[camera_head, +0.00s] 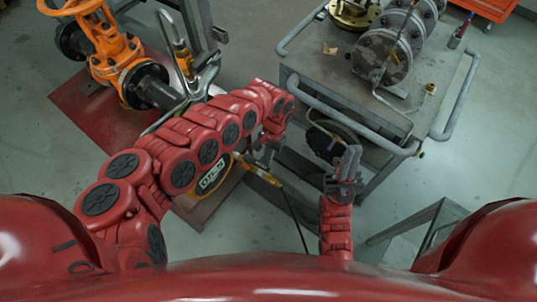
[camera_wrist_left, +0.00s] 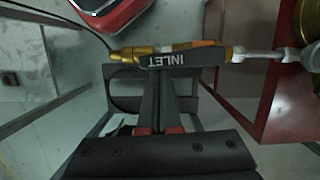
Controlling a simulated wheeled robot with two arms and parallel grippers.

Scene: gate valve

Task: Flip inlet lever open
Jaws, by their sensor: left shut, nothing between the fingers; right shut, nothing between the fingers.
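In the head view my left gripper (camera_head: 264,153) is just above the yellow fitting (camera_head: 260,174), and the lever is hard to make out. My right gripper (camera_head: 346,165) is shut and empty, beside the cart.
An orange gate valve (camera_head: 113,62) with dark flanges stands at upper left on a red base. A grey cart (camera_head: 310,60) with rails and metal flanged parts fills the upper right. A thin dark cable (camera_head: 293,215) hangs below the yellow fitting.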

